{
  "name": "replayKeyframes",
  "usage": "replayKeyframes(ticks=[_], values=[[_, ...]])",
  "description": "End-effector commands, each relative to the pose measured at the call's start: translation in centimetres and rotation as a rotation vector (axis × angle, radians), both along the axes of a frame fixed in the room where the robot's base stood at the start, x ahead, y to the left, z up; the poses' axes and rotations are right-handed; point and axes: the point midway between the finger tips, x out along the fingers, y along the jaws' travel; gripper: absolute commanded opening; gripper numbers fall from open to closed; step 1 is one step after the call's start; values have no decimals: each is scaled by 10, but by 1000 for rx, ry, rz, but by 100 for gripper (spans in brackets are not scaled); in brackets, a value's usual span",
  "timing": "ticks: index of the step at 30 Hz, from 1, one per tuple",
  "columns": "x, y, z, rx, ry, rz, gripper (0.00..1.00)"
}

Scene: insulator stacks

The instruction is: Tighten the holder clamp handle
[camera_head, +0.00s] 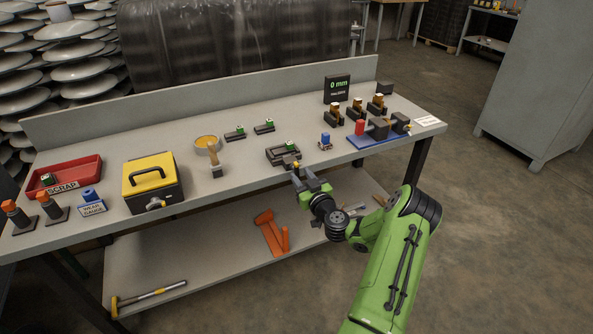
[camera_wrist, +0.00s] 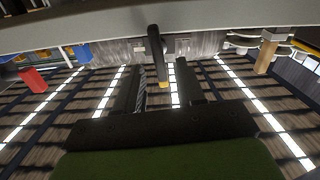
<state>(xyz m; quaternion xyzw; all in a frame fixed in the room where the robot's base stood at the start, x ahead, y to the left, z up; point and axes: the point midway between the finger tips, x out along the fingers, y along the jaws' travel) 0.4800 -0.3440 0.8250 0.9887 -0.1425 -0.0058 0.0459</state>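The holder (camera_head: 283,155) is a dark block near the table's front edge in the head view, with a green piece (camera_head: 290,146) on it. The clamp handle is a dark lever with a yellow tip (camera_head: 297,164) at the holder's front side. In the wrist view the handle (camera_wrist: 156,50) reaches down between the fingers, its yellow end lowest. My gripper (camera_head: 303,172) is at the handle, just in front of the table edge. In the wrist view my gripper (camera_wrist: 163,85) is open, with its fingers apart on both sides of the handle. Contact is not visible.
A yellow-lidded box (camera_head: 151,175), a red scrap tray (camera_head: 88,172) and a small wooden-handled tool (camera_head: 214,163) stand to the left. A blue plate (camera_head: 360,141) with dark blocks lies to the right. A display (camera_head: 337,88) reads 0 mm. Orange parts (camera_head: 271,232) lie on the lower shelf.

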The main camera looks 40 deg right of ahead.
Motion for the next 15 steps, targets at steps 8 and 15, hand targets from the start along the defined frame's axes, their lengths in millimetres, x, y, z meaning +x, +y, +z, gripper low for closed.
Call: replayKeyframes(ticks=[8,15], values=[[35,-11,0,1,0,-1,38],[36,-11,-1,2,1,0,38]])
